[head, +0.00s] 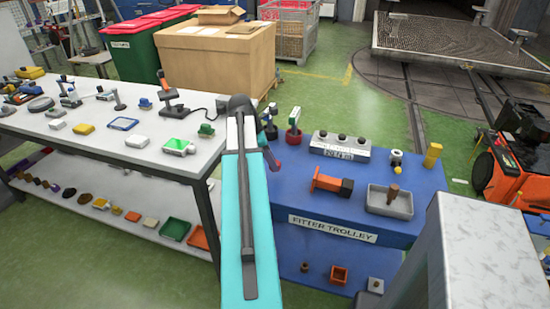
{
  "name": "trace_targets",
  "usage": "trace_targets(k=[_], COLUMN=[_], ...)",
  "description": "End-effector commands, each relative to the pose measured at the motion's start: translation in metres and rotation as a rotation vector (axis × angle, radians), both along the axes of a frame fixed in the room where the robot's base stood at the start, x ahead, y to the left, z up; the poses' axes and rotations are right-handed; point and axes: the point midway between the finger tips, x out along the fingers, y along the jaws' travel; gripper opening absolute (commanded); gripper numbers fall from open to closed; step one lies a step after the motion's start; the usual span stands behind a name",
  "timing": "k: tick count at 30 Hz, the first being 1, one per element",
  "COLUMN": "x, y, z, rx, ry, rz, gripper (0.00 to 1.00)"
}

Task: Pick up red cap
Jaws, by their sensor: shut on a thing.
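My teal arm (245,225) rises through the middle of the head view, up to a dark joint over the trolley's left edge. My gripper (270,150) is mostly hidden behind this arm; only a dark part shows just right of it. A small dark red piece (272,160) shows at its end, over the left part of the blue trolley top. It looks like the red cap, held in the shut jaws, but its shape is largely hidden. I cannot tell its height above the trolley.
A cluttered white workbench (100,140) stands left.

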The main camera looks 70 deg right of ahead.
Motion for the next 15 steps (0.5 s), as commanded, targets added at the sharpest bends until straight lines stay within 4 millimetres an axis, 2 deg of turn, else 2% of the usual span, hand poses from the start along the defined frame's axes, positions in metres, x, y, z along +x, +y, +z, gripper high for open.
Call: trace_targets(k=[3, 15], x=[-0.002, -0.003], y=[0.021, 0.077], z=[0.000, 0.006], rx=[0.000, -0.001], ry=[0.000, -0.001], rz=[0.000, 0.000], gripper=[0.09, 0.09])
